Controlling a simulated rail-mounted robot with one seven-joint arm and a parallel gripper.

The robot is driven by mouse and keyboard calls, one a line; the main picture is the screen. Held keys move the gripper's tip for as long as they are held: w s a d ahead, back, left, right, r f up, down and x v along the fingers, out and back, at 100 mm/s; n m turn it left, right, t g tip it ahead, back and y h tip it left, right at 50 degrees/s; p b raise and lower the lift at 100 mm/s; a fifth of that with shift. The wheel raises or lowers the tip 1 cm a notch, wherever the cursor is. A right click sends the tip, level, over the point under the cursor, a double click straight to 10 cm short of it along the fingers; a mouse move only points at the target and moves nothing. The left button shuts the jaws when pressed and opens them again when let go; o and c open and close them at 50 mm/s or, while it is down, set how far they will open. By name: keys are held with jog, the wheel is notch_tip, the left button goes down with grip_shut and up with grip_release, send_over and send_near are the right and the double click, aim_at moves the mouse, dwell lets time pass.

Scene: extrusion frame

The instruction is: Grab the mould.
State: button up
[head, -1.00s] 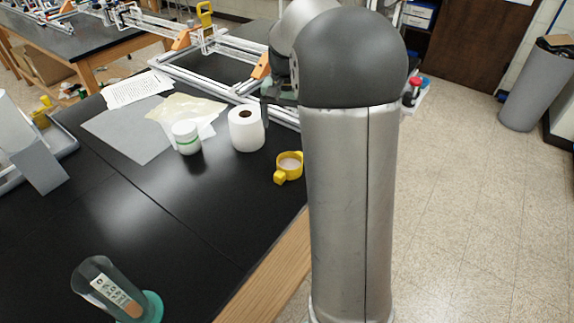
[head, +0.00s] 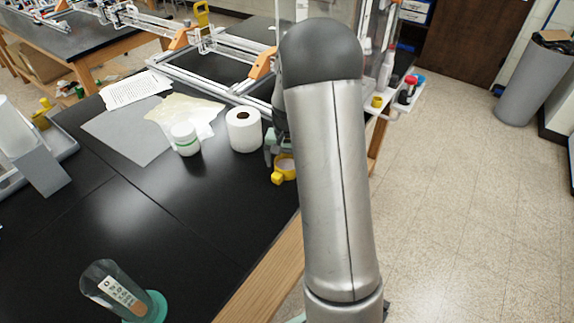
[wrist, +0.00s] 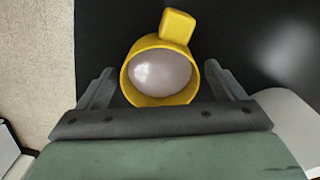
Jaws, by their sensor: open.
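The mould is a round yellow cup (head: 278,179) with a block-like yellow tab and a pale, greyish-pink filling. It sits on the black bench near its right edge, partly hidden by my arm in the head view. In the wrist view the mould (wrist: 176,28) lies upright between the two fingers, with its tab pointing away from the palm. My gripper (wrist: 160,70) is open, with one finger on each side of the mould's round body. Gaps show beside both fingers, wider on the left.
A white paper roll (head: 243,131) stands just behind and left of the mould. An aluminium extrusion frame (head: 205,78) lies behind. A tilted clear cylinder (head: 112,288) stands at the front. The bench middle is clear.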

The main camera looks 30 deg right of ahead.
jog(key=shift+f, duration=0.2)
jog(key=c, duration=1.1)
jog(key=shift+r, duration=0.2)
